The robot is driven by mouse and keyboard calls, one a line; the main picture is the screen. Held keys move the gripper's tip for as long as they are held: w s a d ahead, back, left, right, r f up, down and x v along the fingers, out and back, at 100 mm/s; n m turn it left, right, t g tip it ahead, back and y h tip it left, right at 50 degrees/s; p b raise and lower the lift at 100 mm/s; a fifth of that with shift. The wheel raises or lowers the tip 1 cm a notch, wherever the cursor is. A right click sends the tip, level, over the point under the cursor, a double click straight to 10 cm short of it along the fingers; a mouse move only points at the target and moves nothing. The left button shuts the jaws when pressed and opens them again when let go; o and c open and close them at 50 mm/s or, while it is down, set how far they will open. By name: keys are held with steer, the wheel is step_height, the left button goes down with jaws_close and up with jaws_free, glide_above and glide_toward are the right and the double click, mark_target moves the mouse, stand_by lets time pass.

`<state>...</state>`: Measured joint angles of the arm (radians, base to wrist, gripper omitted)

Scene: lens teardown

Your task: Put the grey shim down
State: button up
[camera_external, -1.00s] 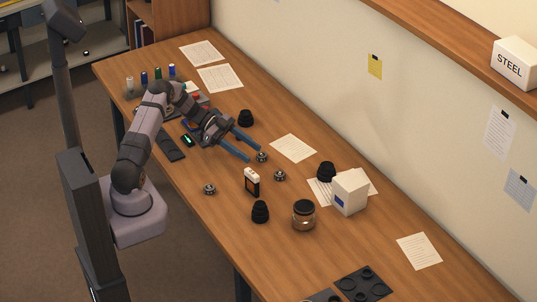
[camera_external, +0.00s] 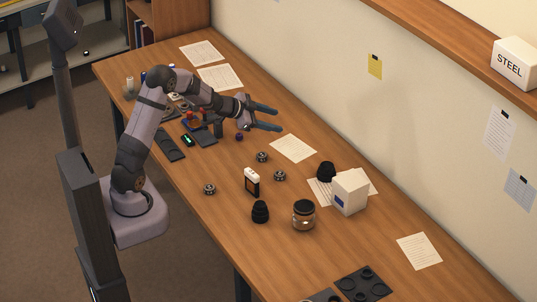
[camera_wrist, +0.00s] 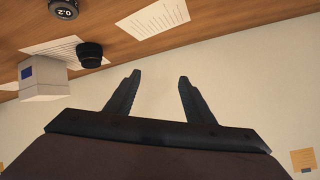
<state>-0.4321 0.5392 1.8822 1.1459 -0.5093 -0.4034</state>
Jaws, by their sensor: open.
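My gripper (camera_external: 276,119) is open, raised above the table and turned toward the wall. In the wrist view its two fingers (camera_wrist: 160,76) stand apart with nothing between them. Several small round metallic pieces lie on the table: one (camera_external: 262,157) below the gripper, one (camera_external: 280,175) a little nearer the camera, and one (camera_external: 209,189) farther left. In the wrist view a dark round piece marked 0.2 (camera_wrist: 63,8) lies at the top edge. I cannot tell which of these, if any, is the grey shim.
A white box (camera_external: 350,192) and a black lens part (camera_external: 326,171) stand on paper at right. A jar (camera_external: 304,214), another black part (camera_external: 260,211) and a small upright device (camera_external: 252,182) stand nearer. A dark tray (camera_external: 364,284) lies at the front. The wall bounds the far side.

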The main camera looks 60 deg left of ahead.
steer(key=s+d+f+n+g, duration=0.2)
steer(key=s+d+g, duration=0.2)
steer(key=s, duration=0.8)
steer(key=s+d+f+n+g+y, duration=0.1)
steer(key=s+d+g, duration=0.2)
steer(key=s, duration=0.9)
steer(key=s+d+f+n+g, duration=0.2)
steer(key=s+d+g, duration=0.2)
steer(key=s+d, duration=0.3)
steer(key=s, duration=0.5)
steer(key=shift+s+d+f+n+g, duration=0.25)
steer(key=shift+d+f+n+g, duration=0.05)
steer(key=shift+d+f, duration=0.05)
step_height(320, 180, up, 3)
steer(key=p, duration=0.3)
steer(key=shift+r, duration=0.15)
steer(key=shift+o, duration=0.5)
